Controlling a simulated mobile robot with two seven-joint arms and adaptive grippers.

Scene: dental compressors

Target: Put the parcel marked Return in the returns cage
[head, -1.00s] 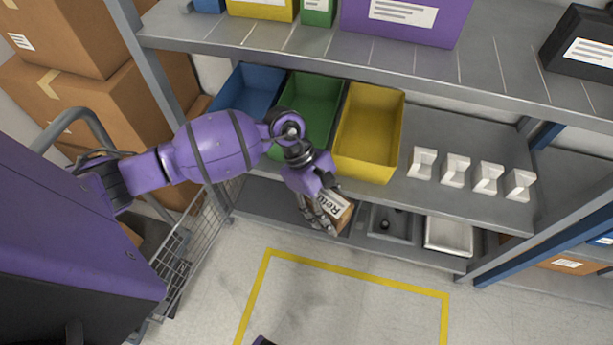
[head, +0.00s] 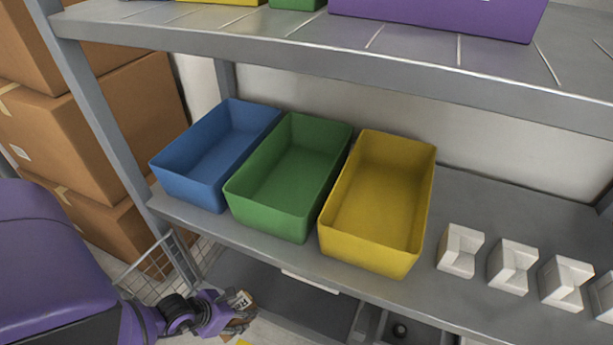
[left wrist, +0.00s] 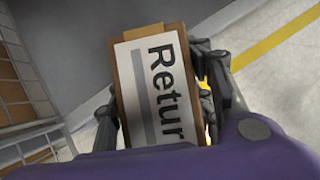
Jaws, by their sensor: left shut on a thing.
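The parcel marked Return (left wrist: 157,85) is a brown box with a white label, and its lettering reads "Retur" in the left wrist view. It also shows small at the bottom of the head view (head: 241,301). My left gripper (head: 228,312) is shut on it, with dark fingers along both sides of the box, held low in front of the shelf. A wire-mesh cage (head: 158,258) stands at lower left in the head view, partly hidden by my purple arm. Wire mesh (left wrist: 22,85) also shows at the left of the left wrist view. My right gripper is out of view.
Blue (head: 215,155), green (head: 290,178) and yellow (head: 378,205) bins stand on the grey shelf, with several white holders (head: 513,266) to their right. Cardboard boxes (head: 95,130) are stacked at left. A yellow floor line (left wrist: 280,38) crosses clear floor.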

